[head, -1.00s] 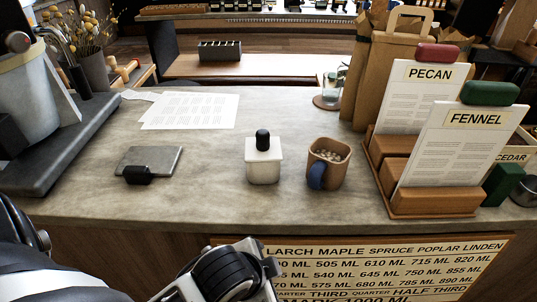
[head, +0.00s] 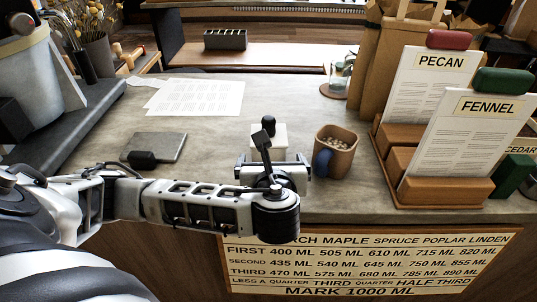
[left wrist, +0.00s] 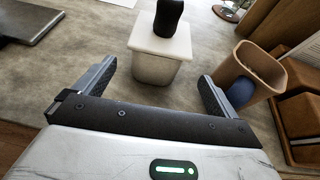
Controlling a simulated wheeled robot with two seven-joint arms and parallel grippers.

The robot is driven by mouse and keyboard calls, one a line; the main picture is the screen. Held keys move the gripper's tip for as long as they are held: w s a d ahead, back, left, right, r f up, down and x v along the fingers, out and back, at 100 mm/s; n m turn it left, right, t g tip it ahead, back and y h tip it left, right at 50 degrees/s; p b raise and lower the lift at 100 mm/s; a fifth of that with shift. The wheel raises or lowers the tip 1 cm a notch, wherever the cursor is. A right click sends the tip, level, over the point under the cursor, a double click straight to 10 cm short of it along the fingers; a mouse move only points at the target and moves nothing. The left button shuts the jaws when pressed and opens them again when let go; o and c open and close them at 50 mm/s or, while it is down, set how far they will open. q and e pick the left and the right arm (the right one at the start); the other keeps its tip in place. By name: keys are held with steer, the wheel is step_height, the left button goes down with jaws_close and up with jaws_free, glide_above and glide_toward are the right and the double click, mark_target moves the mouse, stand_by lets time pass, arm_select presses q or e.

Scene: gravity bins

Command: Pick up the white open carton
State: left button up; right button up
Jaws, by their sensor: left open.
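The white carton (head: 281,142) stands upright on the counter, left of a brown mug. It is a small white box with a rim at its top, and a dark rounded piece stands up from it. It also shows in the left wrist view (left wrist: 155,68), just beyond the fingers. My left gripper (head: 272,164) is open and empty on the near side of the carton. In the left wrist view, its two fingers (left wrist: 157,80) point towards the carton, one to each side. In the head view my gripper hides the carton's lower part. My right gripper is not in view.
The brown mug (head: 345,151) with a blue handle and pale pieces inside stands close right of the carton. A wooden card holder (head: 400,190) is farther right. A grey slab (head: 166,145) lies to the left. Papers (head: 200,97) lie behind, with bare counter between.

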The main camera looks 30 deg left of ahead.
mark_target(271, 155)
arm_select(q)
steer(key=x, duration=0.4)
steer(key=shift+f, duration=0.1)
steer(key=x, duration=0.3)
steer(key=f+x, duration=0.1)
steer(key=x, duration=0.1)
steer(key=shift+s+a, duration=0.1)
steer(key=shift+s, duration=0.2)
steer(key=c, duration=1.3)
